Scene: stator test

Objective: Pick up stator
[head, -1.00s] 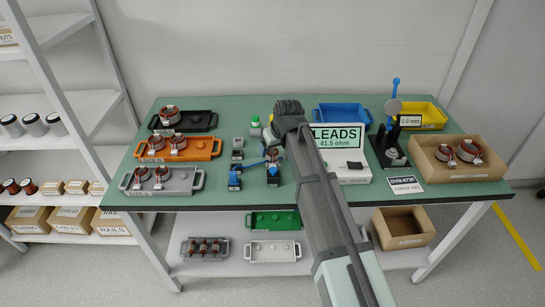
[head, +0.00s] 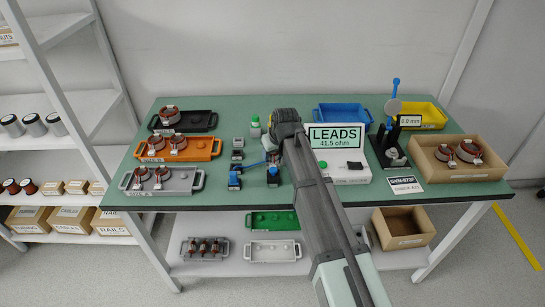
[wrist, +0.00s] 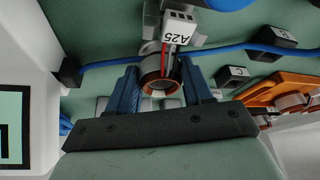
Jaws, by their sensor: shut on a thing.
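In the wrist view a stator (wrist: 160,84), a dark ring with a copper-coloured inside edge, sits between the two blue fingers of my gripper (wrist: 160,92). The fingers are shut on its sides. A white tag marked A25 (wrist: 180,30) and red and dark leads are at its far side. In the head view my arm hides most of the gripper and this stator, among the small blue and grey fixtures (head: 235,180) at mid-table. Whether the stator touches what is below it cannot be told.
The meter display (head: 335,138) reads LEADS 41.5 ohm, close to the right of my arm. Grey (head: 190,188), orange (head: 205,151) and black (head: 203,118) trays are at left. A cardboard box (head: 470,175) with stators and a black stand (head: 388,152) are at right. A blue cable (wrist: 230,47) crosses the table.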

